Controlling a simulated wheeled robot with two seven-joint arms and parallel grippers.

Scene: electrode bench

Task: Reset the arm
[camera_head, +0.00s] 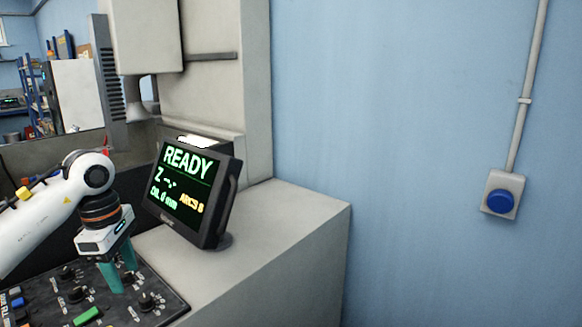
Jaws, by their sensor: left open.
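My left gripper (118,276) comes in from the left on a white arm and points down. Its two teal fingers are apart and hold nothing. It is over a dark control panel (172,305) with knobs and coloured buttons; I cannot tell whether the fingertips touch the panel. A green button (87,316) is near the panel's front edge, below and left of the fingers. My right gripper is not in view.
A tilted black display (190,192) reading READY stands on the grey bench (285,225), right of the gripper. A grey machine housing (205,95) rises behind. A blue wall button (501,201) is at the far right. The bench's right part is clear.

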